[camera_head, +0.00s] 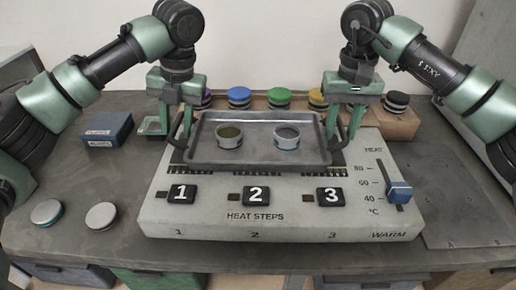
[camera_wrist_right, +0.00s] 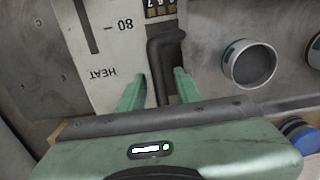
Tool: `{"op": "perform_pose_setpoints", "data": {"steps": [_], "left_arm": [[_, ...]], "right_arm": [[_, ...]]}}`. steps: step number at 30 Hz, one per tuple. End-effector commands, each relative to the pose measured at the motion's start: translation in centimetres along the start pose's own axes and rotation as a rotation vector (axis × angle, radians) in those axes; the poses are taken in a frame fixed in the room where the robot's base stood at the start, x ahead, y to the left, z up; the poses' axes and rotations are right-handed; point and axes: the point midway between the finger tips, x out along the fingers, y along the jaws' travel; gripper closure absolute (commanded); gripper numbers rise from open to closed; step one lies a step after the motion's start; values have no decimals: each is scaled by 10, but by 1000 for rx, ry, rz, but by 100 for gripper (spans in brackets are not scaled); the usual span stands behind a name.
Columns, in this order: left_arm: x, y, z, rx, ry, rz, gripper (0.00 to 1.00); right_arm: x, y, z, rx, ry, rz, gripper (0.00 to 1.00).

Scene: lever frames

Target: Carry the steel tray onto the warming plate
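The steel tray (camera_head: 260,157) is over the back part of the pale warming plate (camera_head: 255,218). It looks level; I cannot tell whether it rests on it or is slightly above. Two small round tins, (camera_head: 229,137) and (camera_head: 287,138), stand upright in it. My left gripper (camera_head: 175,136) is at the tray's left handle, its fingers apart on either side. My right gripper (camera_head: 345,138) is at the right end. In the right wrist view, the black right handle (camera_wrist_right: 165,60) lies between the fingers of this gripper (camera_wrist_right: 160,78), with small gaps showing.
The warming plate has buttons 1, 2, 3 and a blue slider (camera_head: 400,191) at its right. Coloured round tins stand behind the tray, including a green one (camera_head: 280,97). A blue box (camera_head: 108,129) and two loose pale discs, (camera_head: 47,212) and (camera_head: 102,215), lie at left.

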Motion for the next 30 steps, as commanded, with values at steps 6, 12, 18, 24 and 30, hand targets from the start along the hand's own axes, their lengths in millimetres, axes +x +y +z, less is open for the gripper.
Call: {"op": "perform_pose_setpoints", "data": {"steps": [6,12,18,24,30], "left_arm": [[-1,0,0,0,-1,-1,65],[-10,0,0,1,-3,-1,65],[-48,1,1,-2,-7,0,65],[-90,0,0,-1,-7,1,65],[-116,0,0,-1,-3,0,65]], "right_arm": [[-1,0,0,-1,0,-1,65],[-1,0,0,-2,0,-1,65],[-1,0,0,-2,0,-1,65],[-1,0,0,-2,0,-1,65],[-1,0,0,-2,0,-1,65]]}}
